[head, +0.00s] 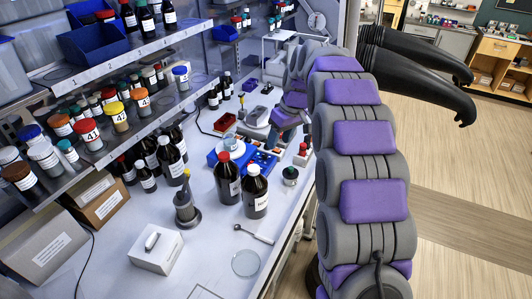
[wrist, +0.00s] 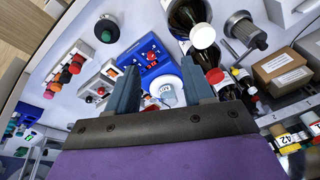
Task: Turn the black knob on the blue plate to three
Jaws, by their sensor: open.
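The blue plate (head: 262,158) lies on the white bench beyond two large dark bottles. It also shows in the wrist view (wrist: 148,72), just past my fingertips, with small red-topped parts on it. I cannot make out a black knob or any numbers on it. My gripper (wrist: 160,78) is open and points down toward the plate, with nothing held. In the head view my gripper (head: 274,134) is small and partly hidden by my arm above the plate.
Two dark bottles, one red-capped (head: 227,178) and one white-capped (head: 255,192), stand close in front of the plate. Shelves of bottles (head: 100,115) line the left. The front bench holds a white box (head: 155,250).

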